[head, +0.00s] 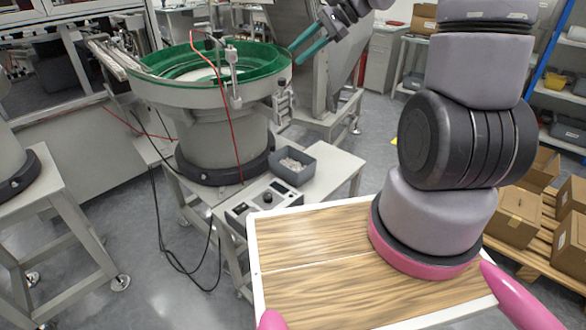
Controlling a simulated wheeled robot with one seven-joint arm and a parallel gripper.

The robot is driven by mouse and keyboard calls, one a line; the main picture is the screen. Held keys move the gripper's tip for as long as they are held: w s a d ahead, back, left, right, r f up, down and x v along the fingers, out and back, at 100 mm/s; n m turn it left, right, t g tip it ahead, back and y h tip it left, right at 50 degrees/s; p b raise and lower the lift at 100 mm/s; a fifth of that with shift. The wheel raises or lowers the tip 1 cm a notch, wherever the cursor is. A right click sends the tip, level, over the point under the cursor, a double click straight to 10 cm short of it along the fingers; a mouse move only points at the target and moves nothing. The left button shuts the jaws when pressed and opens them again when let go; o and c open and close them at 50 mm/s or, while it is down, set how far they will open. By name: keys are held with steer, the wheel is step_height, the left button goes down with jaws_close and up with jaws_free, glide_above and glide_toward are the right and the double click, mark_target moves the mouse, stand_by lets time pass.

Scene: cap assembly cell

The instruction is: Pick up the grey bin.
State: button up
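A small grey bin (301,178) stands upright on the grey metal stand (338,172), beside the base of the green-topped bowl feeder. It is open at the top and holds small pale parts. My gripper (296,56) is at the top of the head view, with two teal fingers pointing down and left. The fingers are apart with a gap between them and nothing visible in it. In the picture, the gripper is well above the bin, near the right rim of the feeder bowl, and is not touching the bin.
The bowl feeder (222,125) rises just left of the bin. A control box (262,204) with a knob sits in front of it. Cables hang from the stand. Cardboard boxes (515,216) lie on a pallet at right; shelves hold a yellow bin (555,82). Floor right of the stand is clear.

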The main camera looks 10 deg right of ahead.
steer(key=w+d+f+m+t+y, duration=0.2)
steer(key=w+f+m, duration=0.3)
steer(key=w+f, duration=0.45)
steer(key=w+d+f+m+t, duration=0.2)
steer(key=d+f+m, duration=0.1)
steer(key=f, duration=0.7)
steer(key=w+d+f+m+t, duration=0.2)
steer(key=f+m, duration=0.2)
steer(key=f, duration=0.5)
steer(key=m+t+h, duration=0.2)
steer(key=m+h, duration=0.1)
steer(key=m, duration=0.2)
glide_toward(303, 154)
steer(key=x, duration=0.4)
steer(key=shift+s+a, duration=0.1)
steer(key=shift+a, duration=0.3)
steer(key=shift+h, duration=0.3)
steer(key=shift+w+d+x, duration=0.1)
steer(key=shift+d+x, duration=0.05)
steer(key=shift+x, duration=1.35)
steer(key=shift+w+d+x, duration=0.15)
steer(key=shift+x, duration=1.4)
jaws_close()
